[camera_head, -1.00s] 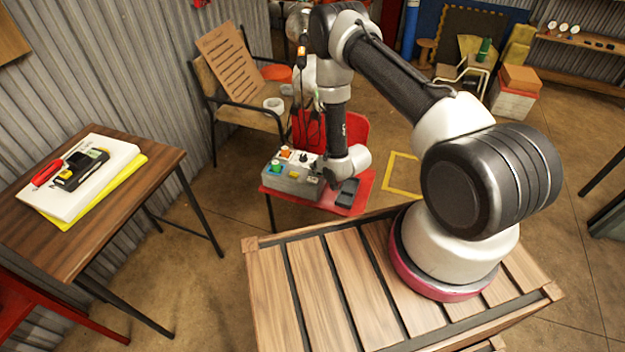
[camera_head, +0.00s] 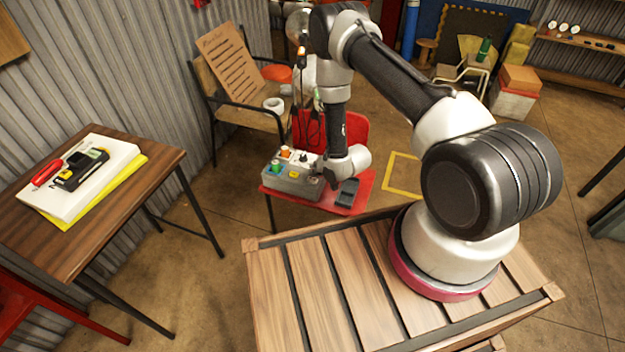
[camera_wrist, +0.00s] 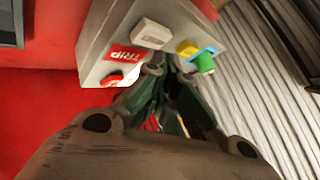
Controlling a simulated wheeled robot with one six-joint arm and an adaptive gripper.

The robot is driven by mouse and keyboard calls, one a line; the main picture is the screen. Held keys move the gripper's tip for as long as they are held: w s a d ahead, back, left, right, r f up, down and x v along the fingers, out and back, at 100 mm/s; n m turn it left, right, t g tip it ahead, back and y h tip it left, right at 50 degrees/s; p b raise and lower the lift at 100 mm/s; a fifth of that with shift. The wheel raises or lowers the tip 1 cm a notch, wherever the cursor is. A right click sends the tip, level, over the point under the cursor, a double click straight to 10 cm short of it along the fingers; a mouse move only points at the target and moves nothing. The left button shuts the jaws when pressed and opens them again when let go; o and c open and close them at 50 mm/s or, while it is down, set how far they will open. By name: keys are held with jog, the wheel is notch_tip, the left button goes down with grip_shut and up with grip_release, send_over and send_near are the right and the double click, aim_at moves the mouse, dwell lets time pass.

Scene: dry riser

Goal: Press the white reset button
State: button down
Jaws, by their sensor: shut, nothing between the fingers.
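The grey control box (camera_head: 291,182) sits on the red chair and carries coloured controls. In the wrist view the box (camera_wrist: 105,38) shows a pale white block-shaped button (camera_wrist: 152,33) beside a red TRIP label (camera_wrist: 123,53). Yellow (camera_wrist: 187,48) and green (camera_wrist: 205,64) controls are to its right. My gripper (camera_wrist: 164,70) is shut and empty, its fingertips close to the box face, just below the white button in the picture. I cannot tell whether they touch anything. In the head view my wrist is right of the box and the fingertips are hard to make out.
The red chair (camera_head: 355,130) also holds a dark tray-like object (camera_head: 347,192) right of the box. A wooden chair (camera_head: 250,115) stands behind left. A table (camera_head: 150,175) at left holds papers and a yellow-black device (camera_head: 82,168). Floor between table and chair is clear.

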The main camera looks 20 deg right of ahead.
jog(key=shift+f, duration=0.1)
jog(key=shift+f, duration=0.35)
jog(key=shift+f, duration=0.45)
dwell(0.8)
jog(key=shift+r, duration=0.9)
jog(key=shift+r, duration=2.5)
